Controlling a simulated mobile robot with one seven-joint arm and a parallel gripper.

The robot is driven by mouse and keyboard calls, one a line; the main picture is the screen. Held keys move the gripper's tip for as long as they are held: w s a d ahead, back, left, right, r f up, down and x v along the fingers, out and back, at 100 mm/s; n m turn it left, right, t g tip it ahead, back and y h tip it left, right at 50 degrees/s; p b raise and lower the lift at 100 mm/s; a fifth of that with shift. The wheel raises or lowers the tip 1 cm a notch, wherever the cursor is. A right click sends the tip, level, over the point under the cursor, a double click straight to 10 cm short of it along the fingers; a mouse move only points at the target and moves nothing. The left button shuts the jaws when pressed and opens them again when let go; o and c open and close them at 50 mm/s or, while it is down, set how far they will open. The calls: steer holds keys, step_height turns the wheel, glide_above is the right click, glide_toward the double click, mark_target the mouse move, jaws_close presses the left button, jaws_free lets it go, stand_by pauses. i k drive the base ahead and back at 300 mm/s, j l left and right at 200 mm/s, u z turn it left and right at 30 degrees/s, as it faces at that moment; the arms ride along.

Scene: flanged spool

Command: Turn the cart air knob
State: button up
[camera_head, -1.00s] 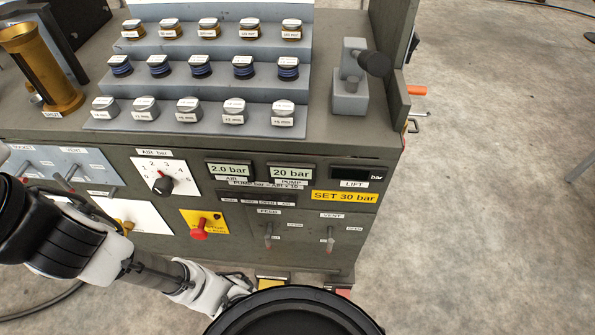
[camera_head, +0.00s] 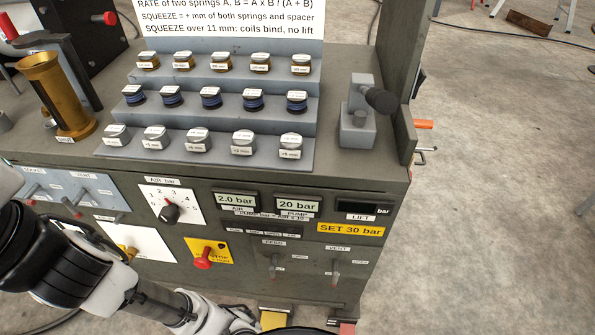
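The air knob (camera_head: 170,213) is a small black knob on a white dial plate (camera_head: 183,197) marked "AIR bar" with numbers, on the cart's front panel. Its exact setting is too small to read surely. The air display (camera_head: 236,200) beside it reads 2.0 bar, and the pump display (camera_head: 297,206) reads 20 bar. A yellow label (camera_head: 350,229) says "SET 30 bar". My arm crosses the lower left of the view, in front of the cart and below the knob. My gripper is not in view.
Stepped shelves (camera_head: 309,110) of labelled small parts stand on the cart top. Open floor (camera_head: 500,200) lies to the right.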

mark_target(169, 214)
steer(key=u, duration=0.85)
